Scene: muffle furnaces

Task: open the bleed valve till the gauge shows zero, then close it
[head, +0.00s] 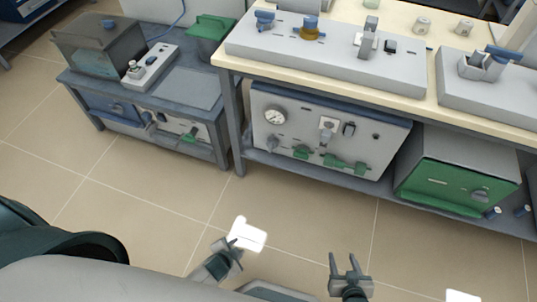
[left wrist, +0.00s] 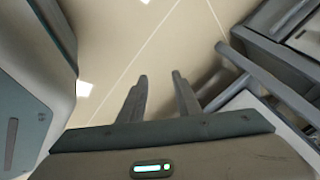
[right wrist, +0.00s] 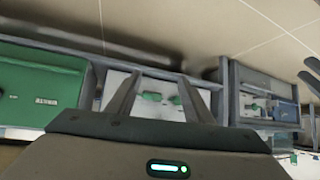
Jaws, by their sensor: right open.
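The round white gauge (head: 273,115) sits at the upper left of a pale grey front panel (head: 365,150) on the lower shelf of the bench. Its needle is too small to read. The panel carries several green handles (head: 333,161) and a grey fitting (head: 326,131); I cannot tell which is the bleed valve. Green handles (right wrist: 152,97) also show in the right wrist view. My right gripper (head: 345,262) is open and empty, over the floor in front of the panel. My left gripper (head: 231,249) is open and empty, over the floor further left, apart from everything.
A green-fronted box (head: 458,184) stands right of the panel. A low grey cart (head: 190,92) with a dark glassy box stands to the left. The benchtop (head: 232,62) above overhangs the panel and holds grey consoles. The tiled floor before the panel is clear.

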